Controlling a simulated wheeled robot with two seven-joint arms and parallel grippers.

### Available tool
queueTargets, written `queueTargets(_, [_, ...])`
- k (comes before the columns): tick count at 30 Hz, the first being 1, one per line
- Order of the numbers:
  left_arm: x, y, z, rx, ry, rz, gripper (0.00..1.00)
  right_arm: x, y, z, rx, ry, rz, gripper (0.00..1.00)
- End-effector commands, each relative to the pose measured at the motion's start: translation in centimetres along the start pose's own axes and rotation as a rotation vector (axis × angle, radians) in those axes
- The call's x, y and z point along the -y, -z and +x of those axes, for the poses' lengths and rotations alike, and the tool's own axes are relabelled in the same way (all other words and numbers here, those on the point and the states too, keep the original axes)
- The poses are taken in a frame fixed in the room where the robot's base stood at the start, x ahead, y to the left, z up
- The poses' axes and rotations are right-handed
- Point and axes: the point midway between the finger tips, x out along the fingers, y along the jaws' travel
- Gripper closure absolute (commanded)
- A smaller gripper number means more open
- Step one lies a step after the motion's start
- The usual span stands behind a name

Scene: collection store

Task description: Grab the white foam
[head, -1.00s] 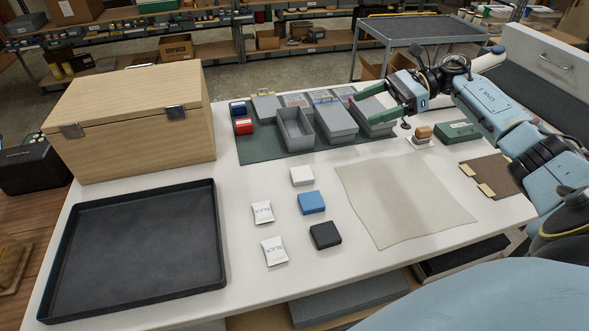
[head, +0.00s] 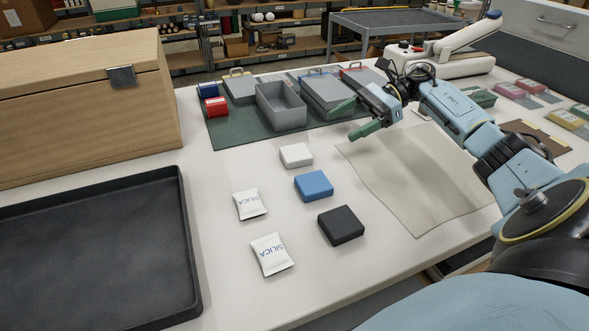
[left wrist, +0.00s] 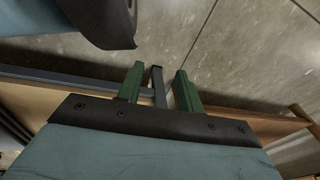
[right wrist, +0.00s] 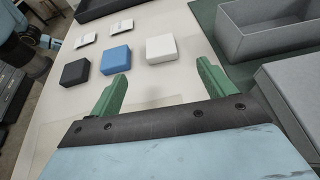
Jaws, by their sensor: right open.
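The white foam (head: 296,155) is a small white block lying flat on the white table, behind the blue foam (head: 313,186) and the black foam (head: 341,225). It also shows in the right wrist view (right wrist: 161,48), beyond my fingertips. My right gripper (head: 352,118) is open and empty, above the table to the right of the white foam and apart from it. Its two green fingers (right wrist: 160,85) show spread in the right wrist view. My left gripper (left wrist: 158,85) is open and empty in the left wrist view, over the floor; it is outside the head view.
Two silica packets (head: 250,204) lie left of the foams. A black tray (head: 190,255) and a wooden box (head: 80,110) stand at left. An open grey box (head: 281,107) and lidded boxes stand on a green mat behind. A beige cloth (head: 415,175) lies at right.

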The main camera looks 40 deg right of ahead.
Motion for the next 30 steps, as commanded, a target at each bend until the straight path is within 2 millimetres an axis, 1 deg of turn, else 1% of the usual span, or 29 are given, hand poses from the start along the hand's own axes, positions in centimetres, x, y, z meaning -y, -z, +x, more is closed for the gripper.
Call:
queueTargets(1, [0.1,0.0,0.2,0.000,0.001,0.001,0.64,0.0,0.3,0.4,0.000,-0.001,0.000,0.18])
queueTargets(4, [0.1,-0.2,0.2,0.002,0.001,0.001,0.64,-0.1,0.2,1.7,0.001,-0.004,0.000,0.18])
queueTargets(9, [0.0,-0.6,0.3,0.004,0.000,0.003,0.64,-0.1,0.1,5.1,0.003,-0.004,-0.001,0.18])
queueTargets(12, [0.0,-0.9,0.3,0.007,0.000,0.004,0.64,0.0,0.1,6.7,0.002,-0.002,0.000,0.18])
queueTargets(15, [0.0,-1.0,0.4,0.007,-0.001,0.005,0.64,0.0,0.1,7.7,0.001,-0.001,-0.001,0.18])
queueTargets(20, [0.0,-1.0,0.4,0.006,-0.001,0.005,0.64,0.0,0.2,8.5,0.001,-0.001,0.001,0.18])
queueTargets(23, [0.0,-1.1,0.4,0.005,-0.001,0.005,0.64,-0.1,0.3,9.4,0.001,-0.003,0.001,0.18])
queueTargets(30, [0.0,-1.4,0.5,0.006,-0.001,0.006,0.64,-0.1,0.4,12.9,0.002,-0.001,-0.001,0.18])
